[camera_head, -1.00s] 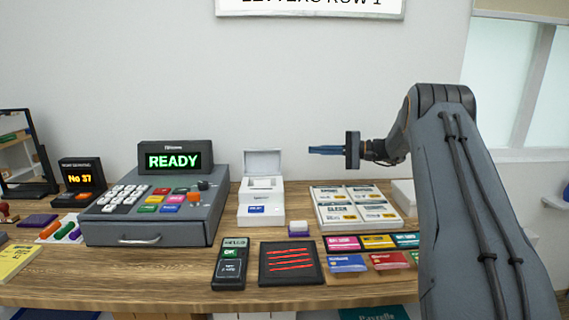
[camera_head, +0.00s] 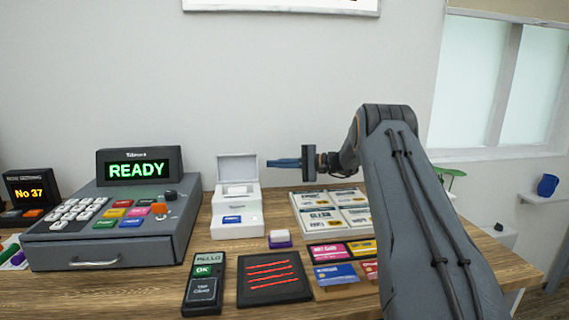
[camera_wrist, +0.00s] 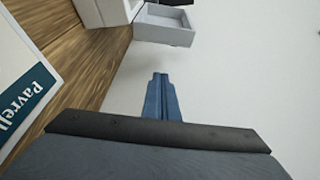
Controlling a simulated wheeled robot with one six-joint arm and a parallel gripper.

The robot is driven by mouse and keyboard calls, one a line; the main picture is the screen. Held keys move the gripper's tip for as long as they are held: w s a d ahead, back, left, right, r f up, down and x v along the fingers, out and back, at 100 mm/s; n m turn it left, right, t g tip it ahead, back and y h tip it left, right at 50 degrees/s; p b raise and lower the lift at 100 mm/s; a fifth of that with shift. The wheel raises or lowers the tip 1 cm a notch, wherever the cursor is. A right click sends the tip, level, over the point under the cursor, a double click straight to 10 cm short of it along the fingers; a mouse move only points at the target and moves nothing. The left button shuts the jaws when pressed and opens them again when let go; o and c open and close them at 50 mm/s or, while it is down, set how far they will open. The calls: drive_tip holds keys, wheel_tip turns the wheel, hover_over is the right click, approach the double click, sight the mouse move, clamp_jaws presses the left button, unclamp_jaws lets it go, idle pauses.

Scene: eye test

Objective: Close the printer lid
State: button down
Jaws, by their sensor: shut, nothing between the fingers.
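The small white printer (camera_head: 236,220) stands on the wooden counter near the wall, right of the cash register. Its lid (camera_head: 238,168) is open and stands up at the back of the body. In the wrist view the lid (camera_wrist: 165,32) shows as a shallow grey-white tray shape at the top, beside part of the printer body. My gripper (camera_head: 269,163) has slim blue fingers, closed together and empty. It is just right of the lid in the head view, at about the lid's height, pointing left. The fingertips (camera_wrist: 160,76) look apart from the lid in the wrist view.
A grey cash register (camera_head: 105,240) reading READY fills the left. A card terminal (camera_head: 203,285), a black pad (camera_head: 272,298) and a purple-white block (camera_head: 280,243) lie in front. A tray of labelled cards (camera_head: 300,228) is at the right.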

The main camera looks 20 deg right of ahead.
drive_tip(key=a+p, duration=0.1)
drive_tip(key=s+a+p, duration=0.1)
drive_tip(key=a, duration=0.1)
drive_tip(key=a+p, duration=0.1)
drive_tip(key=shift+s+a+r, duration=0.3)
drive_tip(key=shift+a, duration=0.05)
drive_tip(key=shift+d+b, duration=0.1)
drive_tip(key=shift+b, duration=0.3)
